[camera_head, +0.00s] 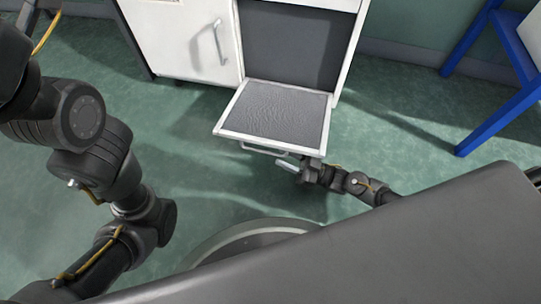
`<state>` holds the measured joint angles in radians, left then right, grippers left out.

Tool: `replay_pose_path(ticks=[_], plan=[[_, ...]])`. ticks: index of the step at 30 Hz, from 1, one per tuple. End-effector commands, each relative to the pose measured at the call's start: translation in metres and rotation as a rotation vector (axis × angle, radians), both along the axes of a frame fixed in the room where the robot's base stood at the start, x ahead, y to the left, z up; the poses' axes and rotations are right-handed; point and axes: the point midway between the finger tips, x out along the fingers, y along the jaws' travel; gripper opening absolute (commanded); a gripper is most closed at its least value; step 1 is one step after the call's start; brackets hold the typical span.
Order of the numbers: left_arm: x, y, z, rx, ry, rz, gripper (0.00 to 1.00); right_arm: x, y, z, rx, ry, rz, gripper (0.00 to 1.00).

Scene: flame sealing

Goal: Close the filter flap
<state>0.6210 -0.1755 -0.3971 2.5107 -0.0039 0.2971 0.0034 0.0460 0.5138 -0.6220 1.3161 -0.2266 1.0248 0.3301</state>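The filter flap (275,112) is a white-framed panel with a grey textured inner face. It stands open, folded out from the white cabinet (190,40) roughly level above the floor. A bar handle (262,149) runs along its front edge. My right gripper (287,165) is just below and in front of that edge, near the right end of the handle. Its fingers look small and pale, and I cannot tell whether they touch the handle or how far apart they are. My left arm fills the left side; its gripper is out of view.
Behind the flap is the cabinet's dark grey opening (292,45). A closed white door with a handle (221,42) is to its left. A blue-framed piece of furniture (500,125) stands at the right. Green floor (420,140) is clear between them.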

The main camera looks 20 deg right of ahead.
Motion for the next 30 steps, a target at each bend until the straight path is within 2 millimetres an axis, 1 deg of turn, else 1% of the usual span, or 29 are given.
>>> replay_pose_path(ticks=[1,3,8,9,14,21,22,23,28,29,30], plan=[[0.0,0.0,-0.008,-0.001,0.0,0.0,0.8,0.005,0.009,-0.003,0.002,-0.002,0.001,0.31],[0.0,0.001,-0.012,-0.003,0.0,0.0,0.8,0.012,0.019,-0.003,0.003,-0.003,0.001,0.31],[0.001,0.002,-0.019,-0.007,0.002,0.0,0.8,0.023,0.037,-0.002,0.001,-0.001,0.0,0.31],[0.001,0.002,-0.023,-0.008,0.003,-0.001,0.8,0.024,0.039,-0.002,0.001,-0.001,0.001,0.31],[0.001,0.003,-0.027,-0.011,0.004,-0.001,0.8,0.028,0.044,0.003,0.0,0.0,0.0,0.31],[0.001,0.003,-0.026,-0.012,0.004,-0.001,0.8,0.028,0.044,0.005,-0.001,0.001,-0.001,0.31],[0.001,0.003,-0.026,-0.012,0.004,-0.001,0.8,0.028,0.044,0.005,-0.001,0.001,-0.001,0.29],[0.001,0.003,-0.026,-0.012,0.004,-0.001,0.8,0.028,0.044,0.005,-0.001,0.001,-0.001,0.26],[0.001,0.003,-0.026,-0.012,0.004,0.0,0.8,0.028,0.044,0.005,-0.001,0.001,-0.001,0.03],[0.001,0.003,-0.026,-0.012,0.004,0.0,0.8,0.028,0.044,0.004,-0.001,0.001,-0.001,0.0],[0.001,0.003,-0.026,-0.011,0.003,0.0,0.8,0.028,0.044,0.004,-0.001,0.001,-0.001,0.0]])
